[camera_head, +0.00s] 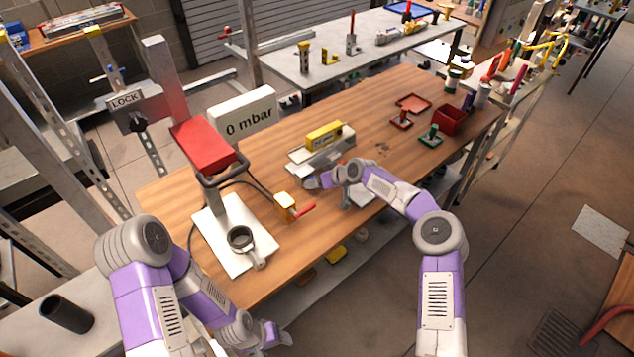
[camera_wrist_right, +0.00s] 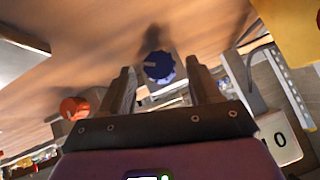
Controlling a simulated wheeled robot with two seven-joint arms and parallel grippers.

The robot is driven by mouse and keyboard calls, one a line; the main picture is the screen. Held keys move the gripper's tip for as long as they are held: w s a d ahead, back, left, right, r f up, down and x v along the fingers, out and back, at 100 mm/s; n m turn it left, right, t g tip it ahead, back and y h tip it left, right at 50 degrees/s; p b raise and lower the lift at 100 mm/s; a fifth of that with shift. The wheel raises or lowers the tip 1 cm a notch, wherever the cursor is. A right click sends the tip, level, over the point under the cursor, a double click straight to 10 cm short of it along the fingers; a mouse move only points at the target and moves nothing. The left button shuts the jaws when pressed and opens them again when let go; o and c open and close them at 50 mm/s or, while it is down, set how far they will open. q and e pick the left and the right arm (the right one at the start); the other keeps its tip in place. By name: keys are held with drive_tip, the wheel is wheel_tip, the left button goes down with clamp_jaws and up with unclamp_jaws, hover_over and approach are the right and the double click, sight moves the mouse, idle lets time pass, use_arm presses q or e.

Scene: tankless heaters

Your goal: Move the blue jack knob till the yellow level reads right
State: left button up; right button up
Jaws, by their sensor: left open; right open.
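The yellow level (camera_head: 325,135) lies on a grey metal platform (camera_head: 318,158) at mid-table; its reading is too small to make out. In the right wrist view, the blue knob (camera_wrist_right: 158,66) lies ahead between the spread fingers of my right gripper (camera_wrist_right: 160,80); I cannot tell whether they touch it. In the head view my right gripper (camera_head: 314,181) is at the platform's near side, and the blue knob is not clear there. My left gripper (camera_head: 272,335) is open and empty, low in front of the table's near edge.
An orange knob (camera_wrist_right: 74,108) sits left of the blue one in the right wrist view. A white-based stand (camera_head: 222,255), a yellow valve with red lever (camera_head: 285,206) and a 0 mbar display (camera_head: 245,115) stand to the left.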

drive_tip(key=v, duration=0.6)
drive_tip(key=shift+s+d+r, duration=0.15)
drive_tip(key=shift+s+r, duration=0.05)
